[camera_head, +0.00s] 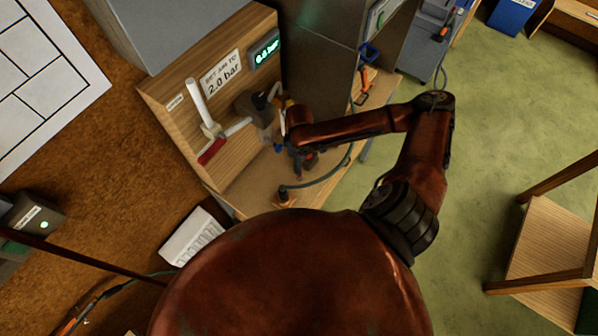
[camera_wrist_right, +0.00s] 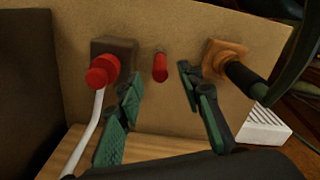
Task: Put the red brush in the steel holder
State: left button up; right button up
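In the right wrist view a short red cylinder (camera_wrist_right: 160,66) shows against a tan board, between the fingertips of my right gripper (camera_wrist_right: 159,80). I cannot tell whether it is the red brush. The two green-padded fingers are spread with a gap between them, and nothing is visibly gripped. In the head view my right gripper (camera_head: 300,160) is small and partly hidden by its arm, low over the wooden bench. I cannot make out the steel holder in either view. My left gripper is out of view.
A red knob with a white lever (camera_wrist_right: 102,72) is left of the fingers; an orange block with a black handle (camera_wrist_right: 226,57) is right. The wooden bench (camera_head: 240,197) carries a "SET AIR TO 2.0 bar" sign (camera_head: 221,72) and a display (camera_head: 265,50). Green floor (camera_head: 470,150) is open at right.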

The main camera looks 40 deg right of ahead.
jog(key=shift+f+p, duration=0.4)
jog(key=shift+f, duration=2.4)
jog(key=shift+c, duration=0.6)
grip_shut()
